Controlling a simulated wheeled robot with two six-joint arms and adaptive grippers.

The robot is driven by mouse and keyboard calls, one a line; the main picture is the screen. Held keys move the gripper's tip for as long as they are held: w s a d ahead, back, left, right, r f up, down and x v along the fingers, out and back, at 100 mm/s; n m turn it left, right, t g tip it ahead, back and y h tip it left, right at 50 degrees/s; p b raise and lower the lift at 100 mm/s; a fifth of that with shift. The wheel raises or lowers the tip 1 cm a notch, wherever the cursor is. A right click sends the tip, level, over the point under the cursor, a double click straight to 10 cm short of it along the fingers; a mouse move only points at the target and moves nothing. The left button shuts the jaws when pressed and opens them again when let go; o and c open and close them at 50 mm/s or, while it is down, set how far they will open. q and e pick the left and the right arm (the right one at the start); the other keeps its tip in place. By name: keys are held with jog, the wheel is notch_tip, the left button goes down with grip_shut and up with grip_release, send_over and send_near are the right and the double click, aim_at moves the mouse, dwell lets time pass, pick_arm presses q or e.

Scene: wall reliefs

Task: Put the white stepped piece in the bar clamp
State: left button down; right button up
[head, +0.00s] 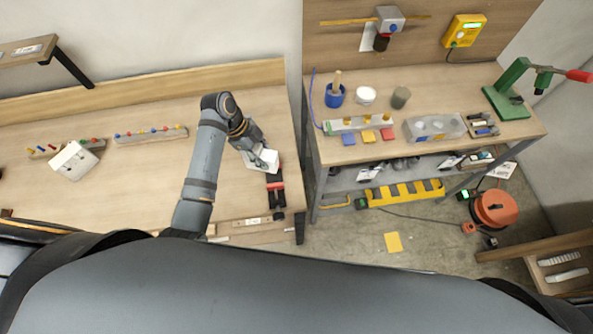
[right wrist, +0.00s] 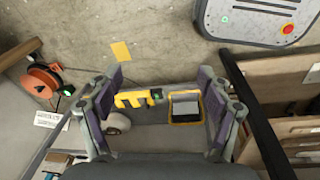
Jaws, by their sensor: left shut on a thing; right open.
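My left gripper (head: 254,150) is shut on the white stepped piece (head: 267,161) above the right end of the left bench. The fingers partly hide the piece, and its steps are hard to make out. The bar clamp (head: 276,190), red and black, lies just below the piece in the head view, at the bench's right edge. The piece overlaps the clamp's upper end in the picture; I cannot tell whether they touch. My right gripper (right wrist: 160,76) is open and empty in the right wrist view, with floor and a yellow tool beyond it.
A white block (head: 74,161) and a peg strip (head: 150,134) are on the left bench (head: 130,190). A second bench across a gap holds cups, coloured blocks and a green press (head: 510,90). An orange cable reel (head: 495,208) stands on the floor. The left bench's middle is clear.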

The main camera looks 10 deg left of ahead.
pick_arm(q)
jog(key=shift+a+f, duration=0.35)
jog(key=shift+f, duration=0.3)
notch_tip(320, 180, down, 3)
jog(key=shift+d+r, duration=0.1)
jog(key=shift+d+f, duration=0.1)
jog(key=shift+f, duration=0.3)
jog(key=shift+w+f, duration=0.1)
jog(key=shift+f, duration=0.25)
jog(key=b, duration=0.5)
send_over(269, 179)
notch_tip(269, 179, down, 5)
jog(key=shift+r, duration=0.15)
jog(key=shift+w, duration=0.1)
jog(key=shift+r+p, duration=0.15)
jog(key=shift+p, duration=0.25)
jog(key=c, duration=0.8)
grip_release()
jog(key=shift+c, duration=0.2)
pick_arm(e)
jog(key=f, duration=0.1)
jog(key=a+f, duration=0.2)
jog(key=f, duration=0.1)
jog(key=shift+s+a, duration=0.2)
jog(key=shift+s, duration=0.2)
jog(key=shift+d, duration=0.1)
